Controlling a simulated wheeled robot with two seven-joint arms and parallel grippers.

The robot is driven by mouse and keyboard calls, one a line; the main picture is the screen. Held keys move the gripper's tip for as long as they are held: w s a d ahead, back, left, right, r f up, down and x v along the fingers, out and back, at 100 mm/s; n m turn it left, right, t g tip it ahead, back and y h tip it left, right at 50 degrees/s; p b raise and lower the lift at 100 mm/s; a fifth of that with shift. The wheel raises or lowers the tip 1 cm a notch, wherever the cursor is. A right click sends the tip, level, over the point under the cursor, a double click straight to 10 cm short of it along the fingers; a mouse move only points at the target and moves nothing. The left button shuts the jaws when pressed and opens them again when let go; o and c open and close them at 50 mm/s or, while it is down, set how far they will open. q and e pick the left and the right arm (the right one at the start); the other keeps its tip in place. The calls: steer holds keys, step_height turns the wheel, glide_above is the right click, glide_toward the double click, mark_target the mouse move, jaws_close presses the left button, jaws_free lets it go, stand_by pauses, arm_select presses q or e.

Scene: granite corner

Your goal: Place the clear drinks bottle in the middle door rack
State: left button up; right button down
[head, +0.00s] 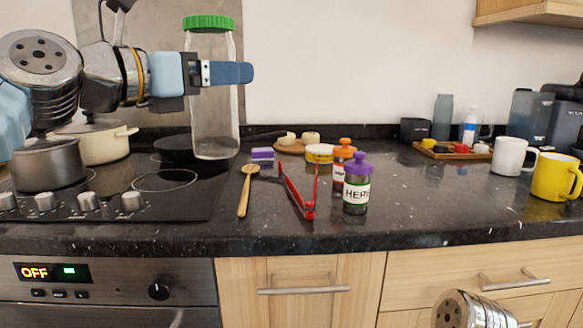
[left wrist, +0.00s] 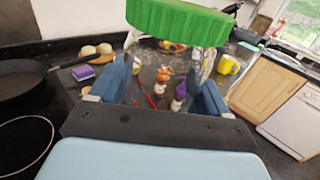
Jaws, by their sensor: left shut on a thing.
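The clear bottle (head: 213,125) with a green cap is upright in my left gripper (head: 215,74). The gripper is shut around its upper body, below the cap, and holds it over the back of the worktop beside the hob. In the left wrist view the green cap (left wrist: 178,22) is large at the top, with the two blue fingers (left wrist: 163,90) on either side below it. No door rack shows in either view. My right gripper is out of view; only part of my right arm shows at the lower right of the head view.
A saucepan (head: 48,165), cream pot (head: 100,142) and black frying pan (head: 178,149) stand on the hob. Mugs (head: 556,178) stand far right. The front worktop edge is clear.

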arm_select(q)
steer(key=w+d+f+p, duration=0.2)
steer(key=w+d+f, duration=0.5)
steer(key=w+f, duration=0.5)
steer(key=shift+w+d+f, duration=0.15)
steer(key=shift+d+f, duration=0.05)
steer(key=shift+f, duration=0.2)
steer(key=shift+f, duration=0.1)
steer(key=o, duration=1.4)
steer(key=shift+c, duration=0.2)
steer(key=shift+o, duration=0.2)
steer(key=shift+a, duration=0.1)
